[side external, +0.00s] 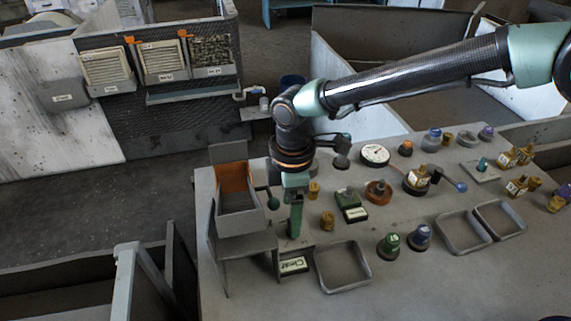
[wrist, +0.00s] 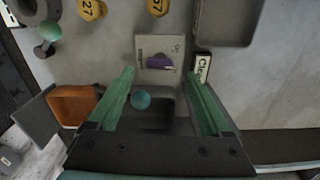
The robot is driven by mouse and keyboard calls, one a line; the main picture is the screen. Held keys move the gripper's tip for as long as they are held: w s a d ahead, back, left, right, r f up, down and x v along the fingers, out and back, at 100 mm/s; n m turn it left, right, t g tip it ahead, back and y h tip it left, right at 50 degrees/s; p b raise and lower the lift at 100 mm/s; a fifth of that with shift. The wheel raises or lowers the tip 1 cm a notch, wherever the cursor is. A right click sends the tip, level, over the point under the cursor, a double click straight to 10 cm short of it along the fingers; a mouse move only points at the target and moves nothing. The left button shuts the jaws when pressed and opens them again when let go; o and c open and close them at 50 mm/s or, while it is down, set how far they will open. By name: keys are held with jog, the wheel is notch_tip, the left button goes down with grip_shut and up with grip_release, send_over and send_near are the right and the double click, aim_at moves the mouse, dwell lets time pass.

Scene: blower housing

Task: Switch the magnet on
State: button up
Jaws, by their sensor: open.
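My gripper (side external: 294,232) points down over the left part of the bench, its green fingers apart and empty. In the wrist view my gripper (wrist: 162,79) has its fingers spread to either side of a light plate (wrist: 146,47) with a dark purple knob (wrist: 159,61). The knob lies just beyond the fingertips, between their lines; contact is not visible. A teal ball (wrist: 140,99) shows between the fingers, nearer the camera; the side view shows a green ball (side external: 273,203) on a lever beside my gripper. No readable label tells which control is the magnet's. My gripper hides the plate in the side view.
An orange-lined bin (side external: 238,205) stands left of my gripper. A block labelled "Clear" (side external: 293,265) and an empty tray (side external: 343,270) are close by.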

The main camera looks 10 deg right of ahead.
jog(key=shift+f, duration=1.9)
grip_shut()
jog(key=shift+r+m, duration=0.1)
jog(key=shift+m, duration=2.8)
grip_release()
